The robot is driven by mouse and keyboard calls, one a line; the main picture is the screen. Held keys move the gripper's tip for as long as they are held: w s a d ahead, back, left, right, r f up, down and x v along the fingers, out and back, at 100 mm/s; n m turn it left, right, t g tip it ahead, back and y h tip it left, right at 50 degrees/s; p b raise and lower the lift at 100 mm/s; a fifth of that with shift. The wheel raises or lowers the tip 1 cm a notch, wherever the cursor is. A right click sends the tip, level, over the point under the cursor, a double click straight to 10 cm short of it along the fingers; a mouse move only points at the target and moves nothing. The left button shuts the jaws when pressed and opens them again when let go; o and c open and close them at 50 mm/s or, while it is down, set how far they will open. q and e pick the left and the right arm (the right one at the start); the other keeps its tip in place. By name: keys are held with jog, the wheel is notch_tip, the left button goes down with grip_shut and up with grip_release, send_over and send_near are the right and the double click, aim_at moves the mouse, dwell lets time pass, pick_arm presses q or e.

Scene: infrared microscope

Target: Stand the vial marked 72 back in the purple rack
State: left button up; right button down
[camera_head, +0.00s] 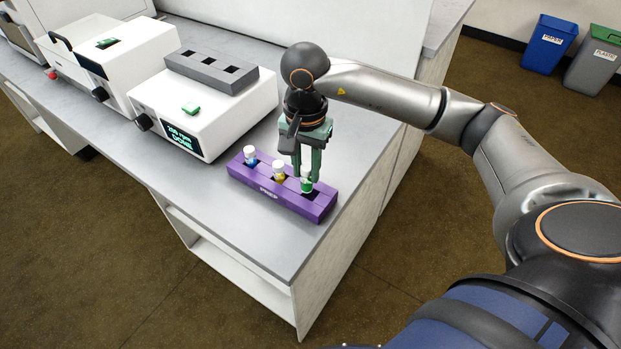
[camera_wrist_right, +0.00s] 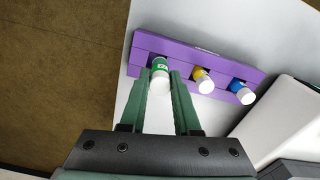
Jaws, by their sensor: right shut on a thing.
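The purple rack (camera_head: 316,210) stands near the front edge of the bench and also shows in the right wrist view (camera_wrist_right: 196,49). My right gripper (camera_head: 306,178) points down over the rack's right end, shut on a green vial (camera_head: 306,185) with a white cap. In the right wrist view the green vial (camera_wrist_right: 160,68) is between the fingertips (camera_wrist_right: 160,76), upright at the end slot. I cannot tell how deep it sits. A yellow vial (camera_head: 279,172) and a blue vial (camera_head: 250,156) stand in the other slots. I cannot read 72 on any vial. My left gripper is not in view.
A white machine (camera_head: 220,123) with a lit display stands left of the rack, with a grey rack (camera_head: 211,72) on its top. More white machines (camera_head: 133,61) stand further left. The bench's front corner (camera_head: 286,254) is clear.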

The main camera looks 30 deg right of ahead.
jog(key=f, duration=0.3)
jog(key=shift+s+d+f, duration=0.2)
jog(key=shift+d, duration=0.2)
jog(key=shift+f, duration=0.4)
jog(key=c, duration=0.9)
grip_release()
jog(key=shift+f, duration=0.1)
jog(key=shift+o, duration=1.3)
jog(key=shift+w+r, duration=0.1)
jog(key=shift+r, duration=0.1)
notch_tip(320, 180, up, 12)
jog(key=shift+r+p, duration=0.1)
jog(key=shift+p, duration=0.2)
